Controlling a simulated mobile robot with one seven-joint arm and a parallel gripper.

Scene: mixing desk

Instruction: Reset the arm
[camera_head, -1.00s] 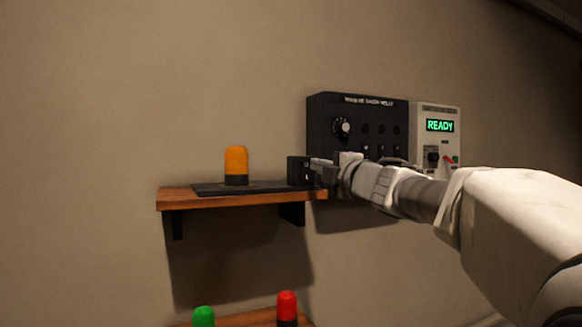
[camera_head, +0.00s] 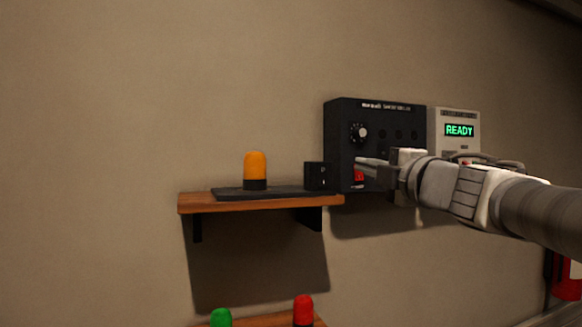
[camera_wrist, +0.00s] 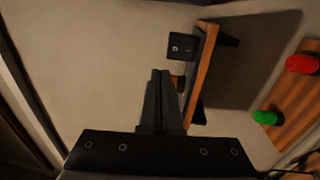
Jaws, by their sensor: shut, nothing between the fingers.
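My gripper (camera_head: 362,162) is shut and empty, in front of the lower left part of the black control box (camera_head: 375,115) on the wall. My arm reaches in from the right and hides part of that box. In the wrist view my gripper's closed fingers (camera_wrist: 160,75) point toward the wall, near the wooden shelf's edge. A small black switch box (camera_head: 318,176) stands at the right end of the upper shelf, just left of the fingertips; it also shows in the wrist view (camera_wrist: 182,47).
An orange beacon (camera_head: 255,170) stands on a black mat (camera_head: 230,192) on the wooden upper shelf (camera_head: 200,204). Below, green (camera_head: 221,318) and red (camera_head: 303,309) beacons stand on a lower shelf. A grey panel (camera_head: 459,114) reads READY. The wall at left is clear.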

